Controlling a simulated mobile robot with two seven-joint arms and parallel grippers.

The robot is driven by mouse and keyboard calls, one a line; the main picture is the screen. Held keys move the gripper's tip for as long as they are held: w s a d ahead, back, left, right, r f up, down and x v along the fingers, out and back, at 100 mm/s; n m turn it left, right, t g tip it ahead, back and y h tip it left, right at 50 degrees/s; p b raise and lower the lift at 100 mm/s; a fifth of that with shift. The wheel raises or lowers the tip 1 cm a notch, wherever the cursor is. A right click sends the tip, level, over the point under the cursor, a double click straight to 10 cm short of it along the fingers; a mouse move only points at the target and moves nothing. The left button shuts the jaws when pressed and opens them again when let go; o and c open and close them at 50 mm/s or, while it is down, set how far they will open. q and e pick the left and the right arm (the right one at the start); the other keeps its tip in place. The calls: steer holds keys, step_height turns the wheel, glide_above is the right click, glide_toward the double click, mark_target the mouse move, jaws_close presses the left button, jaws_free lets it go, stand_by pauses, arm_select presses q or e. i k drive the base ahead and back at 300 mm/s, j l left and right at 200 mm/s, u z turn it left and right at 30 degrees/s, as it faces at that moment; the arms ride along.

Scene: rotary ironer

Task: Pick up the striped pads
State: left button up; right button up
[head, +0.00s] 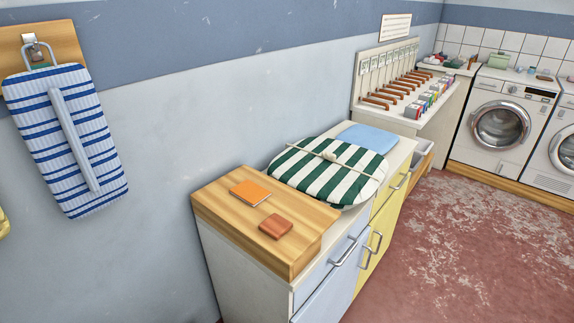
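A green-and-white striped pad (337,171) with rounded corners lies on top of the low cabinet, with a pale band tied across it. A blue-and-white striped pad (88,140) hangs on the wall at the left from a metal hook (37,48) on a wooden plate. A pale strap or bar runs down its front. Neither of my grippers is in view.
The cabinet (240,283) has blue and yellow fronts with metal handles. On its raised wooden block (215,203) lie an orange booklet (250,193) and a brown wallet-like item (275,226). A light blue folded item (366,138) lies behind the green pad. Red floor (440,260) is clear at right.

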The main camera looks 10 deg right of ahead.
mark_target(341, 175)
steer(key=i+l+u, duration=0.25)
steer(key=l, duration=0.2)
steer(key=i+l+u, duration=0.2)
steer(key=l, duration=0.25)
steer(key=l+u, duration=0.25)
steer(key=l, duration=0.2)
steer(key=i+l+u, duration=0.1)
steer(key=l+u, duration=0.15)
steer(key=l, duration=0.25)
